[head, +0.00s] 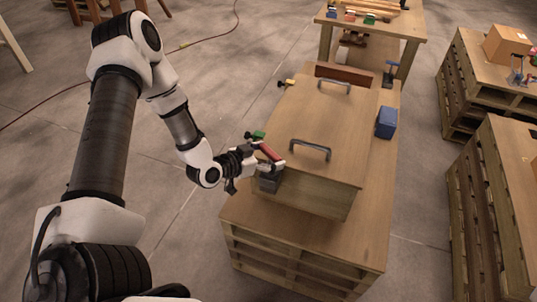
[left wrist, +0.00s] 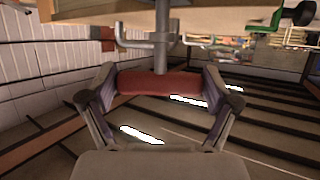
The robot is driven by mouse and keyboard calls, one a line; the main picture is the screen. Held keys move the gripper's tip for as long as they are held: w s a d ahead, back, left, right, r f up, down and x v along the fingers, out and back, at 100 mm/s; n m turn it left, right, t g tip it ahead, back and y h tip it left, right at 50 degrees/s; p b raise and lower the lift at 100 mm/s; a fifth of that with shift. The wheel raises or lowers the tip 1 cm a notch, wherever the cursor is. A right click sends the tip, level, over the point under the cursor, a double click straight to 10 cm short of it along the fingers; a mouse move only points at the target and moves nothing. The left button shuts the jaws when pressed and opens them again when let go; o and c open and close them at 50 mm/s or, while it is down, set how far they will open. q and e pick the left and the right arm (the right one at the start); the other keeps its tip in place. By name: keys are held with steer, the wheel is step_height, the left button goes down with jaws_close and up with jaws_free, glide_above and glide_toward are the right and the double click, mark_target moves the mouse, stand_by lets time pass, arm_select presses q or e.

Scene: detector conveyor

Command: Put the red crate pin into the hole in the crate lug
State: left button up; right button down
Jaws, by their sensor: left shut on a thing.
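The red crate pin has a red grip (head: 271,151), which also shows in the left wrist view (left wrist: 160,82), where a grey shaft runs up from it. My left gripper (head: 268,159) is shut on the red grip, with one finger at each end in the left wrist view (left wrist: 158,84). It is at the near left corner of the wooden crate (head: 325,200). A dark grey block (head: 270,182) sits just below the gripper at that corner. Grey bracket parts (left wrist: 132,43) show beside the shaft; I cannot tell whether the shaft is in the lug's hole. My right gripper is out of view.
The crate's lid (head: 315,120) has two grey handles (head: 310,149). A green part (head: 256,135) and a yellow part (head: 287,83) stick out on its left side. A blue box (head: 386,122) stands right of the crate on the wooden platform (head: 290,242).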

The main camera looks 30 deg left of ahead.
arm_select(q)
steer(key=shift+f+b, duration=0.7)
steer(key=shift+f, duration=0.2)
steer(key=o, duration=0.9)
steer(key=shift+o, duration=0.2)
steer(key=shift+r, duration=0.1)
steer(key=v, duration=0.7)
steer(key=shift+s, duration=0.2)
